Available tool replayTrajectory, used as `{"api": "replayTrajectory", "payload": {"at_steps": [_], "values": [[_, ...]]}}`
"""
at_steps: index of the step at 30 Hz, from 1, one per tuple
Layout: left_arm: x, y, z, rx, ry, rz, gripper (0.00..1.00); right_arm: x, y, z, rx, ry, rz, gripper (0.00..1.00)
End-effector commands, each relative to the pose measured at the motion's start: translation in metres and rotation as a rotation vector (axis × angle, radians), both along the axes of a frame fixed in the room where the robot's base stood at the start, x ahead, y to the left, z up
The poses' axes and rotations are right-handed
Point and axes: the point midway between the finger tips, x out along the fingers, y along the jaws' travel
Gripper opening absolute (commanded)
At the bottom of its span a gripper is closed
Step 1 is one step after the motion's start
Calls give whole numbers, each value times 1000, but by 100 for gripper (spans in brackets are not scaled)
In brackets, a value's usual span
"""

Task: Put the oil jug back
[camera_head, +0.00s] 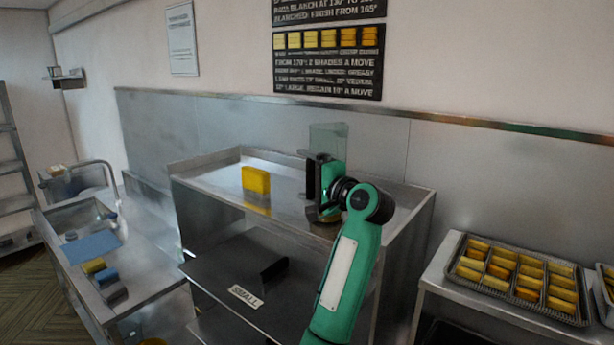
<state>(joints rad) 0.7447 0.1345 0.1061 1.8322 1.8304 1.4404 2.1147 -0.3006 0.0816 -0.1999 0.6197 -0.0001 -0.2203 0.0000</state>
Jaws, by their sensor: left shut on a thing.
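The oil jug (328,138) looks like a tall, clear, greenish container, upright over the right part of the steel top shelf (215,183). My left gripper (318,182) is shut on the jug at its middle, and the gripper and wrist hide much of it. A yellowish lower end shows beneath the gripper. I cannot tell whether the jug's base touches the shelf. My right gripper is not in view.
A yellow block (256,180) stands on the shelf left of the jug, with bare steel between. A lower dark shelf bears a "SMALL" label (245,296). Trays of yellow pieces (520,279) lie at right. A sink counter with a blue cloth (92,247) is at left.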

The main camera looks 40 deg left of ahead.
Motion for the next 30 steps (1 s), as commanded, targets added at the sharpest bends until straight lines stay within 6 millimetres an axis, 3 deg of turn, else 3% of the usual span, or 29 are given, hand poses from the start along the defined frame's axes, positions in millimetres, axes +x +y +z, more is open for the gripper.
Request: {"api": "replayTrajectory", "payload": {"at_steps": [6,7,8,18,30], "values": [[0,0,-1,3,-4,0,36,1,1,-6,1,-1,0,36],[0,0,-2,-1,0,1,97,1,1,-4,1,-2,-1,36],[0,0,-2,0,0,0,100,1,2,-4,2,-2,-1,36],[0,0,3,0,1,0,100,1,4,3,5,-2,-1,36],[-6,-60,-6,-3,-4,-4,100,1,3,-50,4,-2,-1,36]]}}
